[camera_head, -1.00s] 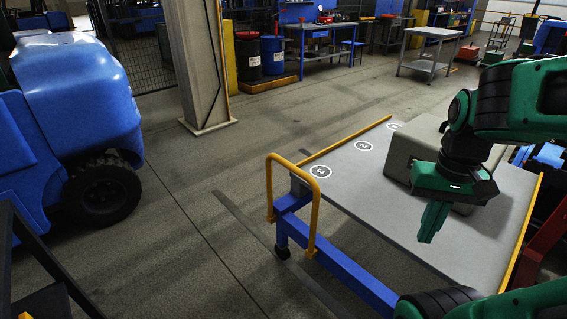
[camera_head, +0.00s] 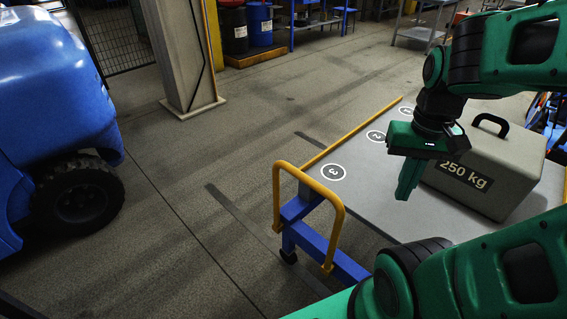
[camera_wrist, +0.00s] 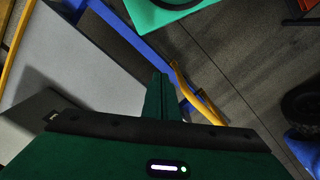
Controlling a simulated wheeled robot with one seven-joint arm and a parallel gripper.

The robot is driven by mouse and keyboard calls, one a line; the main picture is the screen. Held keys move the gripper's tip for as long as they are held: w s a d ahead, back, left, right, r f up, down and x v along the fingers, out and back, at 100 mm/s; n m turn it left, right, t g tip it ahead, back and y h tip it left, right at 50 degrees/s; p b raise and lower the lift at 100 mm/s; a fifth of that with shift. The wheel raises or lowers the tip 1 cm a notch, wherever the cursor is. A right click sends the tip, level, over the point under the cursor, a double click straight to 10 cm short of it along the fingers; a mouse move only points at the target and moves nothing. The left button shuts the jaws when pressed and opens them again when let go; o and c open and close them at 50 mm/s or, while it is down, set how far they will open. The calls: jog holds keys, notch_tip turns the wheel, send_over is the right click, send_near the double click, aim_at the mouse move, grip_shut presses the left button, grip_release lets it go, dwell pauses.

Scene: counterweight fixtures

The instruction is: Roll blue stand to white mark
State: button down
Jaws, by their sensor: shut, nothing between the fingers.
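The blue stand (camera_head: 348,268) is a low wheeled cart with a blue frame, a grey flat top and a yellow hoop handle (camera_head: 338,200) at its near left corner. White ringed number marks show on its top: mark 3 (camera_head: 333,172), mark 2 (camera_head: 375,136) and one farther mark (camera_head: 405,111), partly hidden. I cannot make out a separate white mark on the floor. My gripper (camera_head: 404,192) is shut and empty, pointing down over the grey top, right of the handle. In the wrist view, its fingers (camera_wrist: 158,84) are together, near the stand's blue frame (camera_wrist: 135,35) and yellow handle (camera_wrist: 192,97).
A grey block labelled 250 kg (camera_head: 510,170), with a black handle, sits on the stand's top beside my gripper. A blue vehicle (camera_head: 50,90) stands at left, and a grey pillar (camera_head: 178,55) behind. Open floor (camera_head: 180,180) lies left of the stand. Dark strips (camera_head: 238,212) mark it.

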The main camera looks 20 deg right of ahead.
jog(key=shift+w+a, duration=0.2)
jog(key=shift+w, duration=0.3)
jog(key=w+f+n+y, duration=0.1)
jog(key=w+n, duration=0.7)
jog(key=w, duration=0.1)
jog(key=n+t+y, duration=0.2)
jog(key=n+y, duration=0.4)
jog(key=n, duration=1.6)
send_near(279, 180)
jog(key=shift+x, duration=2.35)
jog(key=shift+s+a+r, duration=0.1)
jog(key=shift+a, duration=0.05)
